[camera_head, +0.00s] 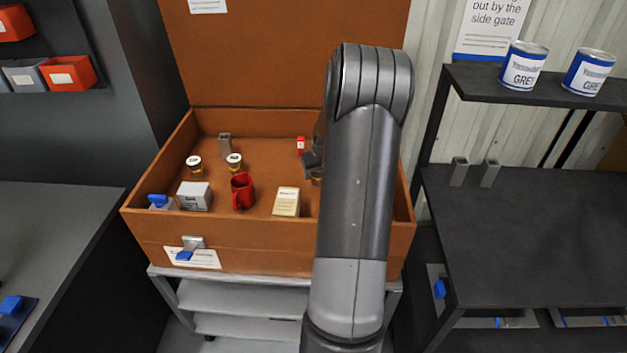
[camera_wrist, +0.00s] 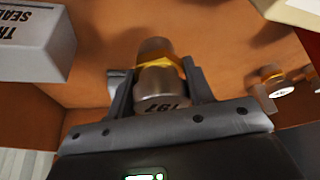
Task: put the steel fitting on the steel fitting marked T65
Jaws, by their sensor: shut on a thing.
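My gripper (camera_head: 312,162) is inside the open brown chest, at its right side, partly hidden by my arm. In the wrist view my gripper (camera_wrist: 160,88) is shut on a steel fitting (camera_wrist: 163,88) with a yellow band. Its face carries a dark mark, upside down, that I cannot read surely. A sliver of it shows below the gripper in the head view (camera_head: 316,181). Two more banded fittings stand apart on the chest floor, one at left (camera_head: 195,166) and one right of it (camera_head: 234,162). I cannot read which is T65.
The chest (camera_head: 270,248) also holds a white box (camera_head: 194,196), a red mug (camera_head: 242,191), a cream box (camera_head: 286,202), a grey block (camera_head: 225,145) and a small red item (camera_head: 300,146). Its walls surround them. Free floor lies mid-chest. A dark shelf (camera_head: 530,230) stands at right.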

